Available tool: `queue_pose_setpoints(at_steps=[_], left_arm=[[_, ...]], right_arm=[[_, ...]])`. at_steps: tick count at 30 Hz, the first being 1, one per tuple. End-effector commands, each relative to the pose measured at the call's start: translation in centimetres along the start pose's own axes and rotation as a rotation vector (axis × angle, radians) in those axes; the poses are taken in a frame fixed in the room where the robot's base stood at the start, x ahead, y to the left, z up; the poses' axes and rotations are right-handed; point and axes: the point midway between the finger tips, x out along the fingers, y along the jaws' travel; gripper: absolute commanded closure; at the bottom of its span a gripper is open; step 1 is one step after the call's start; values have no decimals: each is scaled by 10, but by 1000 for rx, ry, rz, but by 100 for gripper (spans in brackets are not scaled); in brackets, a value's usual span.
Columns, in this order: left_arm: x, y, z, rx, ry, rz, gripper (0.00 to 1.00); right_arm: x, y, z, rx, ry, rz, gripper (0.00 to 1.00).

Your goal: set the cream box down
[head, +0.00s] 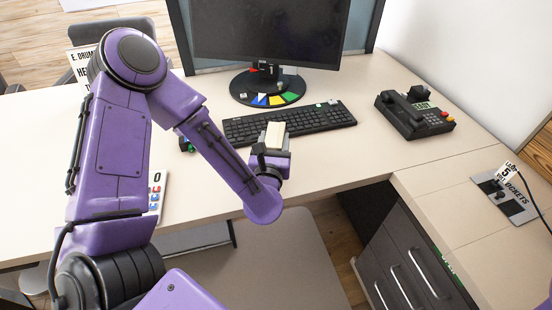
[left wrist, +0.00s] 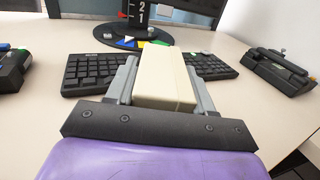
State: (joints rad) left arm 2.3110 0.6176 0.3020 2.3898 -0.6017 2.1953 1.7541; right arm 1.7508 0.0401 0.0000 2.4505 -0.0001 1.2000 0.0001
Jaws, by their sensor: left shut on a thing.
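The cream box (head: 275,136) is a small pale block in front of the keyboard in the head view. In the left wrist view the cream box (left wrist: 163,80) sits between the two grey fingers. My left gripper (head: 274,146) is shut on it; the fingers also show in the left wrist view (left wrist: 160,88). The box appears to be over the desk (head: 335,165) near its front edge. I cannot tell whether its underside touches the desk. My right gripper is not in view.
A black keyboard (head: 310,119) lies just beyond the box, with a monitor (head: 270,30) on a round base behind it. A desk phone (head: 413,114) stands to the right. A grey plate (head: 505,196) lies at far right. Desk between keyboard and phone is clear.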

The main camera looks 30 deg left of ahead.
Motion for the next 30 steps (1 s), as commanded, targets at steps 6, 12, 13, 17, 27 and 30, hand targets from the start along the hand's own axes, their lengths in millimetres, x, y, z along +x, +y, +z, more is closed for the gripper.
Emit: queue_pose_setpoints(at_steps=[6,12,13,17,27,30], left_arm=[[12,-4,-27,3,2,-3,92],[12,-4,-44,-2,-1,0,92],[12,-4,-44,-2,-1,0,92],[12,-4,-44,-3,-1,0,92],[11,-3,-46,-2,0,0,22],[11,-3,-46,-2,0,0,22]], right_arm=[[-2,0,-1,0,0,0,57],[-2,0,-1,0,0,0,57],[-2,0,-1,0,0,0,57],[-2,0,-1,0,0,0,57],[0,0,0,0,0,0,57],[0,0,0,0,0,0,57]])
